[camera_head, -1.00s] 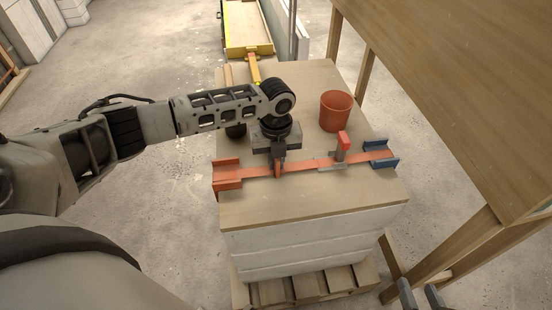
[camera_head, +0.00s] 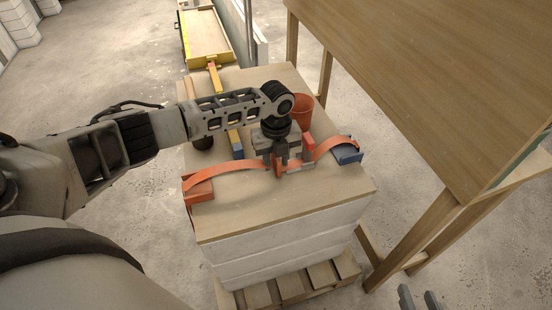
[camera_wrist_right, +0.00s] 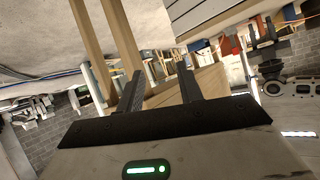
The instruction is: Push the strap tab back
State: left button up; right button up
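My left gripper (camera_head: 281,164) points down over the middle of the crate top. Its fingers look closed on a small upright orange strap tab (camera_head: 279,171), partly hidden by them. The orange strap (camera_head: 232,167) bows up on both sides of the gripper, between an orange bracket (camera_head: 199,190) at left and a blue bracket (camera_head: 348,155) at right. A buckle with a red lever (camera_head: 307,141) is just right of the gripper. My right gripper (camera_head: 420,298) is at the lower edge, away from the strap; the wrist view shows it open and empty (camera_wrist_right: 159,70).
A blue piece (camera_head: 237,145) and a yellow bar (camera_head: 216,78) lie to the left. The wooden-topped crate (camera_head: 300,205) stands on a pallet. A tall wooden table (camera_head: 440,80) is at right.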

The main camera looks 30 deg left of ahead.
pick_arm(q)
jog(key=shift+r, duration=0.1)
pick_arm(e)
jog(key=shift+r, duration=0.1)
pick_arm(q)
notch_tip(320, 180, up, 16)
jog(key=p, duration=0.2)
pick_arm(e)
jog(key=shift+r, duration=0.4)
